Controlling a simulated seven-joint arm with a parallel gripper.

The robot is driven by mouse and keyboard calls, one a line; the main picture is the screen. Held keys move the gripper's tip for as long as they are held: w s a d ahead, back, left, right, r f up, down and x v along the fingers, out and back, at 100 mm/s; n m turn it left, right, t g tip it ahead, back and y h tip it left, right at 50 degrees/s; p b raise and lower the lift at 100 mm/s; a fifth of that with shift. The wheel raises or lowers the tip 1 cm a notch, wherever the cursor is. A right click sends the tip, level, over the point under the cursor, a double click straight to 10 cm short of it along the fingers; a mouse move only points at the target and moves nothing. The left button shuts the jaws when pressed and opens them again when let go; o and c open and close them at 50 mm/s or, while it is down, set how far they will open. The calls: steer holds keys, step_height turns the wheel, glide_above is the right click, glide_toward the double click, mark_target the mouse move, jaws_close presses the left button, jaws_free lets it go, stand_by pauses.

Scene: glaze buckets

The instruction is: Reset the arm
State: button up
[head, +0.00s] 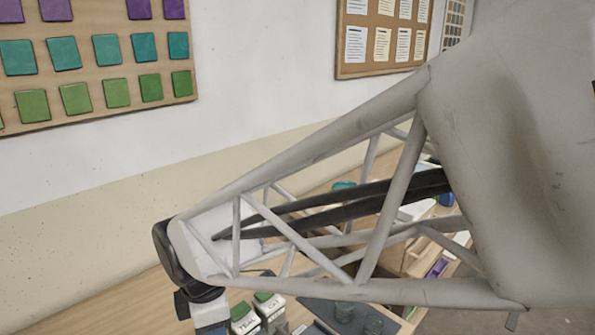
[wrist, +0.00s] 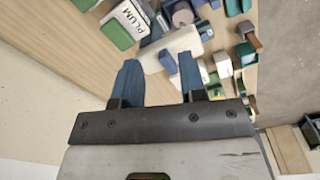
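My gripper (wrist: 158,84) shows in the wrist view with its two blue fingers well apart and nothing held between them. The fingers point over a wooden table (wrist: 60,50) that carries several containers. In the head view my arm's pale truss link crosses the picture and hides much of the table; the gripper's fingers cannot be made out there. A green-lidded white container labelled PLUM (wrist: 124,24) stands beyond the left finger. A white block-like object (wrist: 180,42) lies beyond the fingertips, apart from them as far as I can tell.
Green-lidded containers (head: 268,303) and a dark mat (head: 315,312) with grey cups are on the table below my arm. Several small green, blue and white items crowd the table's right part in the wrist view. Boards with coloured tiles (head: 110,60) and papers (head: 385,38) hang on the wall.

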steer(key=s+d+r+m+t, duration=0.1)
steer(key=s+d+r+m, duration=0.1)
steer(key=d+m, duration=0.9)
steer(key=s+d+r+m+t, duration=0.1)
steer(key=s+d+r+m, duration=0.1)
steer(key=d+m, duration=1)
steer(key=shift+d+r, duration=0.4)
steer(key=shift+d, duration=4.6)
